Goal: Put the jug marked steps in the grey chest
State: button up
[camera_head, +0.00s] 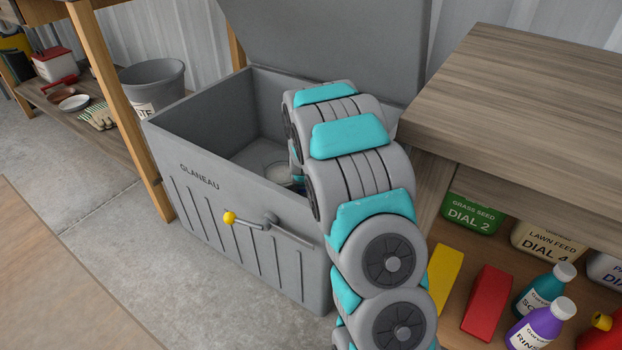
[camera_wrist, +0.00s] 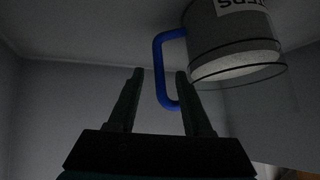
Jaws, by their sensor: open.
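The grey chest (camera_head: 205,195) stands with its lid (camera_head: 330,40) raised, and "GLANEAU" is printed on its front. My arm reaches over its front right into the chest, and hides my gripper in the head view. In the wrist view my gripper (camera_wrist: 160,88) is open. A clear jug (camera_wrist: 232,45) with a blue handle (camera_wrist: 158,70) is at upper right, its label cut off by the top edge and upside down, seemingly ending in "EPS". The handle shows between the fingers, partly behind the right one; no grip on it shows. In the head view, a pale round patch (camera_head: 278,172) shows inside the chest beside my arm.
A wooden bench (camera_head: 530,90) stands close on the right, with boxes and bottles (camera_head: 540,325) on its lower shelf. A grey bucket (camera_head: 152,85) and a low shelf with gloves (camera_head: 98,116) are at left. Grey floor (camera_head: 110,235) is open in front.

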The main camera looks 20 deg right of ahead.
jog(key=v, duration=0.7)
jog(key=shift+s+r, duration=0.15)
jog(key=shift+s, duration=0.1)
jog(key=shift+c, duration=0.2)
dwell(1.0)
